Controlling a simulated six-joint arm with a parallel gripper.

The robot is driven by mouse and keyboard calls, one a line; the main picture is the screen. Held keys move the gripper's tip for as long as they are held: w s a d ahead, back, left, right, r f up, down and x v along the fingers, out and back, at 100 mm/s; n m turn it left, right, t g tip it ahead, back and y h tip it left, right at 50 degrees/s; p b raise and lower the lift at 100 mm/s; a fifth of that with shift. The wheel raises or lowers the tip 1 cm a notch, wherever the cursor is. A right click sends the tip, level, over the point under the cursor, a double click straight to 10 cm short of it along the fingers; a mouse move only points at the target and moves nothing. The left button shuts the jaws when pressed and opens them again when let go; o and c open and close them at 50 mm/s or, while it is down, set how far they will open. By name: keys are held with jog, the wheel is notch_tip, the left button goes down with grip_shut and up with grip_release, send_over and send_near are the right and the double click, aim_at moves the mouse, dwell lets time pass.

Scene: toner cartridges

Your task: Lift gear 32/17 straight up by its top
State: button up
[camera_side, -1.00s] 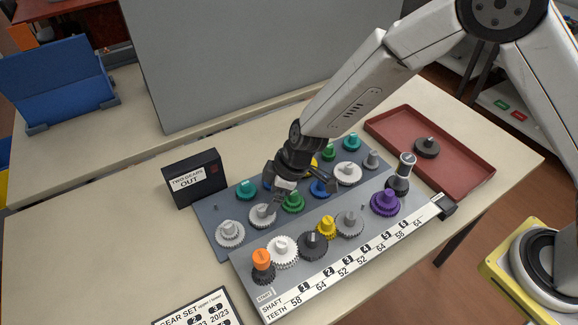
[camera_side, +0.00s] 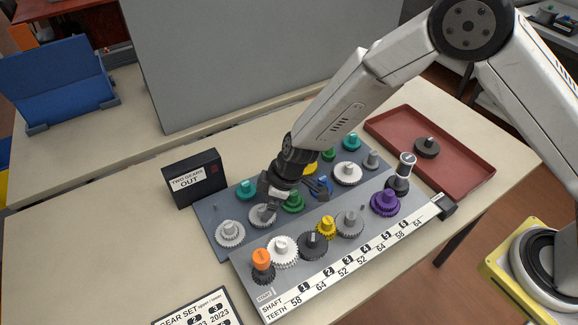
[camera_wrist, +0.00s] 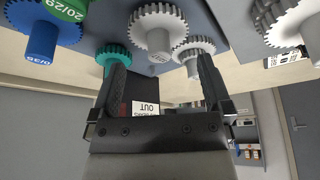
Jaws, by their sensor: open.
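I cannot read a 32/17 label on any gear. My gripper (camera_side: 270,198) is open and empty, pointing down close to the light grey gear (camera_side: 262,215) on the blue-grey back plate. That gear's top is partly hidden by the gripper in the side view. In the wrist view the same-looking grey gear (camera_wrist: 158,32) lies beyond the gap between my fingers (camera_wrist: 161,66). A second grey gear (camera_wrist: 193,50) shows near the right fingertip and a teal gear (camera_wrist: 113,53) near the left one. I cannot tell whether a finger touches anything.
A green gear (camera_side: 292,203) and a blue gear (camera_side: 320,190) stand right of my gripper. The front plate holds a row of gears, including an orange-topped one (camera_side: 262,262). A black sign box (camera_side: 193,180) stands at left. A red tray (camera_side: 462,165) lies at right.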

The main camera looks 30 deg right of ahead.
aim_at(262, 208)
jog(key=shift+x, duration=2.25)
jog(key=shift+c, duration=0.2)
jog(key=c, duration=0.9)
jog(key=shift+r, duration=0.15)
jog(key=shift+r, duration=0.85)
jog(key=shift+s+d+r, duration=1.05)
jog(key=shift+s+r, duration=0.8)
jog(key=shift+s, duration=0.2)
jog(key=shift+s+d+r, duration=1.05)
jog(key=shift+s+r, duration=0.8)
jog(key=shift+s, duration=0.25)
jog(key=shift+s+d+r, duration=1.05)
jog(key=shift+s+r, duration=0.75)
jog(key=shift+s, duration=0.25)
